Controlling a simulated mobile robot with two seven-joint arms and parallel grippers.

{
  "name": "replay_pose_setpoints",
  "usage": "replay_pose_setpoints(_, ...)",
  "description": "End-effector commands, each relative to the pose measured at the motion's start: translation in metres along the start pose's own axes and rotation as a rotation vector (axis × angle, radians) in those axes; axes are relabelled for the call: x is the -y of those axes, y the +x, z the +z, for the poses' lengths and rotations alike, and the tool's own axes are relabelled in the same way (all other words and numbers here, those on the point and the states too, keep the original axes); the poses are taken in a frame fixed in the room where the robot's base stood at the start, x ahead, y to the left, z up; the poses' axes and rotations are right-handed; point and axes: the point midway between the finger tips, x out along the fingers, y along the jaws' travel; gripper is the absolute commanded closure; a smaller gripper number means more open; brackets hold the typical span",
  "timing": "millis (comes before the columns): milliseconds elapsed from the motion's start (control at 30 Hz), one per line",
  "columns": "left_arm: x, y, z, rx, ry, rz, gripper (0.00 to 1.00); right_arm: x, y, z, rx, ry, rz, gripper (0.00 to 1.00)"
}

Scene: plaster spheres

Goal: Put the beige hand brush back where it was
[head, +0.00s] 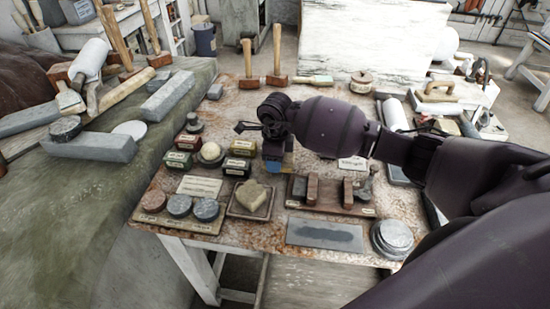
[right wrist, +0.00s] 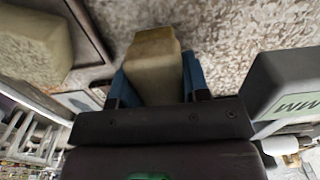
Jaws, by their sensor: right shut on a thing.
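My right gripper (head: 274,163) hangs pointing down over the middle of the table, its blue fingers just behind the heart-shaped stone. In the right wrist view the gripper (right wrist: 157,75) is shut on a beige, block-like thing, which I take to be the beige hand brush (right wrist: 154,62). Its far end sticks out past the blue fingers, over the speckled tabletop. The gripper and wrist hide it in the head view, and I cannot tell whether it touches the table. My left gripper is not in view.
The heart-shaped stone (head: 251,195) in its tray, small labelled tins (head: 237,167) and a ball (head: 211,152) stand close on the left. A wooden rack (head: 332,207) is to the right. Mallets (head: 277,55) stand at the back. Bare tabletop (head: 222,115) shows behind the tins.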

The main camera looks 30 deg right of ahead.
Motion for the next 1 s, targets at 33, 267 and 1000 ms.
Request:
replay_pose_setpoints(33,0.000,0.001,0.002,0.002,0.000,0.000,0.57,0.000,0.002,0.000,0.000,0.000,0.000,0.77)
replay_pose_setpoints(267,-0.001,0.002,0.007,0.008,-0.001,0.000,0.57,0.000,0.007,0.000,-0.001,0.000,0.000,0.77)
replay_pose_setpoints(1000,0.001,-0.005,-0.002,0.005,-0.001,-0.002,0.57,0.000,-0.009,0.001,0.003,0.000,0.000,0.32)
